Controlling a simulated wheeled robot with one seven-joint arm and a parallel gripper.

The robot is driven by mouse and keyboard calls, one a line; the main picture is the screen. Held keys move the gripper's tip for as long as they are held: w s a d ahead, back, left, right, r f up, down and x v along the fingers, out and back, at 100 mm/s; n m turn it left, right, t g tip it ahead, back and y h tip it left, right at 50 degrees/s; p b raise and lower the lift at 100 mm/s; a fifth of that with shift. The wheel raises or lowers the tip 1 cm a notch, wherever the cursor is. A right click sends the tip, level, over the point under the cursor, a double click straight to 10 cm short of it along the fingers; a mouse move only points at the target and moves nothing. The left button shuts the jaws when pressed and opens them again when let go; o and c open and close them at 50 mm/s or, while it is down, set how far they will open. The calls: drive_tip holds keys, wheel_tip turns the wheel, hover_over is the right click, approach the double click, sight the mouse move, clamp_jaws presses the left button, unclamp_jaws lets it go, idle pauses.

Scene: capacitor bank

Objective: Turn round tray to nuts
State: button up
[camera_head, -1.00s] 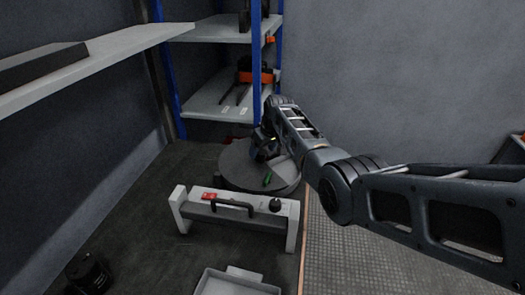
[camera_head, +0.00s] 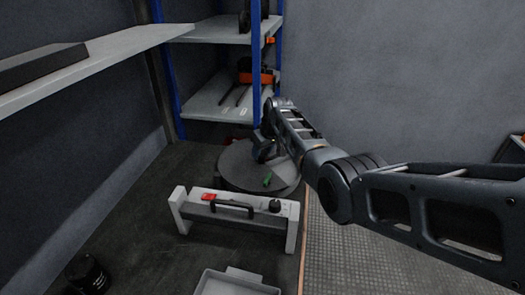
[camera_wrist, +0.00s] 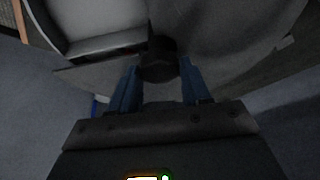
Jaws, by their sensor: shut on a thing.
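The round tray (camera_head: 237,166) is a dark grey disc on the bench, below the shelf rack in the head view. In the wrist view the tray (camera_wrist: 225,35) fills the upper part, with a paler open section at its upper left. A dark knob (camera_wrist: 160,58) stands up from it. My gripper (camera_wrist: 158,80) is shut on this knob, one blue-grey finger on each side. In the head view my gripper (camera_head: 264,153) is over the tray and my wrist partly hides it. I cannot make out any nuts.
A grey stand with a black handle (camera_head: 235,207) and a red switch is in front of the tray. A small green item (camera_head: 267,180) shows near the tray's front. A pale bin (camera_head: 235,284) and a black cylinder (camera_head: 88,273) are nearer. Shelves (camera_head: 222,98) rise behind.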

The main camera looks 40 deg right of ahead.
clamp_jaws()
